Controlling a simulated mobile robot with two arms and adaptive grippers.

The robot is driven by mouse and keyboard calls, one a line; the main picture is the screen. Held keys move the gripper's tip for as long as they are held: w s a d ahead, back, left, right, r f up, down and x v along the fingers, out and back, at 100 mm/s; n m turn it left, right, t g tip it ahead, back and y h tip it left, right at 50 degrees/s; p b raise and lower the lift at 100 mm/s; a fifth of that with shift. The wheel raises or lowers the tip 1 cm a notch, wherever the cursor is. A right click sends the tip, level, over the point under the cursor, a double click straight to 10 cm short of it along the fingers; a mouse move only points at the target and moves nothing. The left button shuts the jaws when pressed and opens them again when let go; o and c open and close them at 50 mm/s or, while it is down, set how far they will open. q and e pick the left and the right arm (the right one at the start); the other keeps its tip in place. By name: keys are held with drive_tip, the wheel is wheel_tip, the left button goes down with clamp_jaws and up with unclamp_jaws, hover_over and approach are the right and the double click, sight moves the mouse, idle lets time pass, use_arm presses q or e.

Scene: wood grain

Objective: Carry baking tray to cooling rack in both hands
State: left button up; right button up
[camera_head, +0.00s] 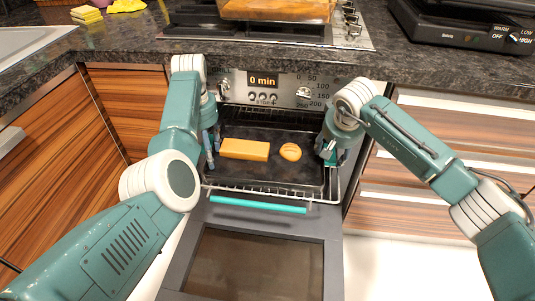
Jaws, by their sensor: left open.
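The dark baking tray (255,176) rests on a wire oven rack (270,193) that is pulled part way out of the open oven. A rectangular orange-yellow loaf (244,149) and a small round bun (290,152) lie on the tray. My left gripper (211,152) is open and points down at the tray's left edge. My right gripper (330,155) is at the tray's right edge, partly hidden by its own wrist, so its fingers are hard to read. The cooling rack is not clearly identifiable.
The oven door (257,262) hangs open below the tray, with a teal handle (258,204). A black appliance (455,27) stands right on the counter. Yellow sponges (87,14) lie back left.

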use_arm(q)
drive_tip(key=shift+f, duration=0.15)
use_arm(e)
drive_tip(key=shift+f, duration=0.15)
